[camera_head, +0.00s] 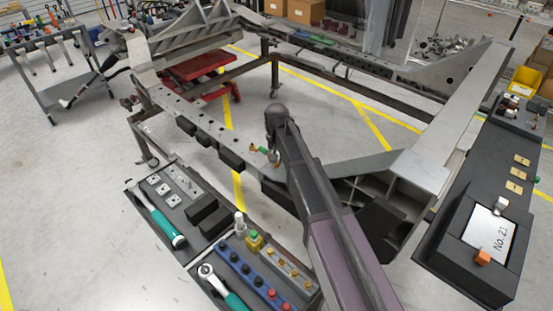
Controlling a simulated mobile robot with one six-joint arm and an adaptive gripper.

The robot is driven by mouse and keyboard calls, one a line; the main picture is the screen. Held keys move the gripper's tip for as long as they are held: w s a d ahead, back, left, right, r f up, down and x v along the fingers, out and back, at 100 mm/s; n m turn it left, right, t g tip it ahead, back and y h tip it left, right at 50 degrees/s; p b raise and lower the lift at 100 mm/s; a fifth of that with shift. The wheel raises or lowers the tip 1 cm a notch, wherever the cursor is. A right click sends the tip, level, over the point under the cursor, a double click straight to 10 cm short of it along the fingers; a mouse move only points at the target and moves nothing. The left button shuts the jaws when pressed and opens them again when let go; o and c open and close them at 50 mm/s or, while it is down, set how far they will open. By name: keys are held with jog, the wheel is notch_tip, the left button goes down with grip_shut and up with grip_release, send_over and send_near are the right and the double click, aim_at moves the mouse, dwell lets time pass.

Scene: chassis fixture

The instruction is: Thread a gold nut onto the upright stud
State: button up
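Several small gold pieces, which look like gold nuts (281,262), sit in a grey tray section at the bottom centre. A small gold piece (253,148) shows at the near chassis rail, close to the end of my arm, with a small greenish part beside it. I cannot tell whether this is a nut, or whether the upright stud is there. My arm reaches up from the bottom right to a dark rounded joint above the rail. My gripper cannot be made out; the arm seems to hide it.
The chassis frame (205,125) spans the middle on legs. Tool trays with a green-handled wrench (165,228) and a blue rack (240,268) lie in front. A dark panel with a "No. 21" plate (489,237) is at right. The floor at left is open.

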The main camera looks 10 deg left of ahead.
grip_shut()
jog(key=m, duration=0.3)
jog(key=shift+m, duration=0.4)
jog(key=m, duration=0.4)
jog(key=shift+f, duration=0.1)
jog(key=m, duration=0.4)
jog(key=shift+m, duration=0.4)
jog(key=shift+f+m, duration=0.1)
jog(key=shift+m, duration=2.2)
